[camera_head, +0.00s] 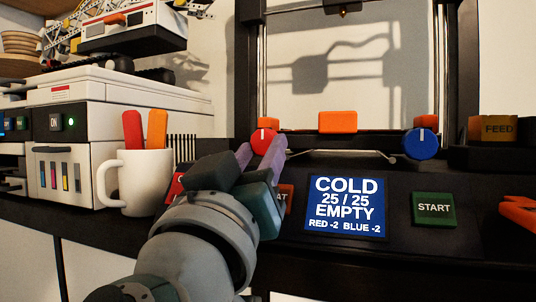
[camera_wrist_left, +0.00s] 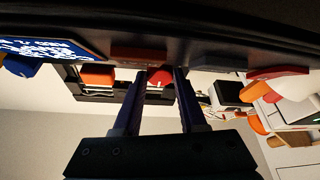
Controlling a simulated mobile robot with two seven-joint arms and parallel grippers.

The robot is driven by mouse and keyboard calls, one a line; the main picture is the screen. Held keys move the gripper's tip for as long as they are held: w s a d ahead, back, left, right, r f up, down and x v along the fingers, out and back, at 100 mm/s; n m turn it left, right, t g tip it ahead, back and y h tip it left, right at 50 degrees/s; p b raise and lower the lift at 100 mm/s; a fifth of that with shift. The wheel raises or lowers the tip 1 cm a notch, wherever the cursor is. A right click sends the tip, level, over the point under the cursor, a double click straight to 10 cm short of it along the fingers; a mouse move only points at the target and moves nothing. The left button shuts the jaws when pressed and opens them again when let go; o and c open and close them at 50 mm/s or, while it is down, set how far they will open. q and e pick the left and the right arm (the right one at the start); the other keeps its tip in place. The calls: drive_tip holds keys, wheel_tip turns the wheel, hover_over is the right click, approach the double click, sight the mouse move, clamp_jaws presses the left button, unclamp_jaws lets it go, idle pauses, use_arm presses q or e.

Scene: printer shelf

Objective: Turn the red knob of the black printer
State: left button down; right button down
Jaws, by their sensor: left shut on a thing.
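The black printer (camera_head: 455,90) has an upright frame and a dark front panel. Its red knob (camera_head: 261,141) shows a pale mark and sits at the left of the bed. My left gripper (camera_head: 260,152) reaches it from below, its two purple fingers shut on the knob's sides. In the left wrist view the red knob (camera_wrist_left: 160,77) shows between the fingertips. The blue knob (camera_head: 421,143) sits at the right. The screen (camera_head: 345,206) reads COLD, 25 / 25, EMPTY, RED -2, BLUE -2. My right gripper is not in view.
A white mug (camera_head: 135,180) with red and orange handles stands close left of my left arm. A white desktop printer (camera_head: 75,135) is behind it. A green START button (camera_head: 434,209) and an orange object (camera_head: 519,212) lie to the right.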

use_arm(q)
drive_tip(key=shift+a+f+m+h+b, duration=0.15)
drive_tip(key=shift+m+h+b, duration=0.6)
drive_tip(key=shift+m, duration=0.45)
drive_tip(key=shift+m+g+h, duration=0.3)
drive_tip(key=shift+m+h, duration=0.35)
drive_tip(key=shift+m, duration=0.35)
drive_tip(key=m, duration=0.1)
drive_tip(key=m+h, duration=0.1)
drive_tip(key=m, duration=0.1)
drive_tip(key=shift+a+r+g, duration=0.15)
drive_tip(key=shift+r+g, duration=0.05)
drive_tip(key=shift+g, duration=0.2)
drive_tip(key=shift+w+m+g+h+p, duration=0.1)
drive_tip(key=shift+m+g+h+p, duration=0.2)
drive_tip(key=shift+m+h, duration=0.65)
drive_tip(key=shift+m+y, duration=0.25)
drive_tip(key=shift+m, duration=0.2)
drive_tip(key=shift+c, duration=2.3)
unclamp_jaws()
